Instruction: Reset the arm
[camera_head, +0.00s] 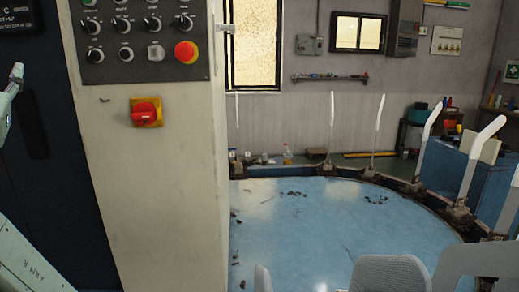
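My gripper cannot be made out in the camera_head view. A pale jointed part (11,98) shows at the left edge, cut off by the frame, and I cannot tell what it is. A pale slanted panel (30,262) lettered "ARM R" is at the lower left. White upright sock forms (376,126) stand around the rim of a round blue table (330,222). The nearer forms (484,146) at the right have bent tops. No sock can be made out.
A tall cream cabinet (165,210) stands left of the table, with a dark control panel, a red button (186,52) and a red rotary switch (146,112). Grey rounded shapes (390,273) fill the lower right. Dark bits lie on the otherwise bare blue table.

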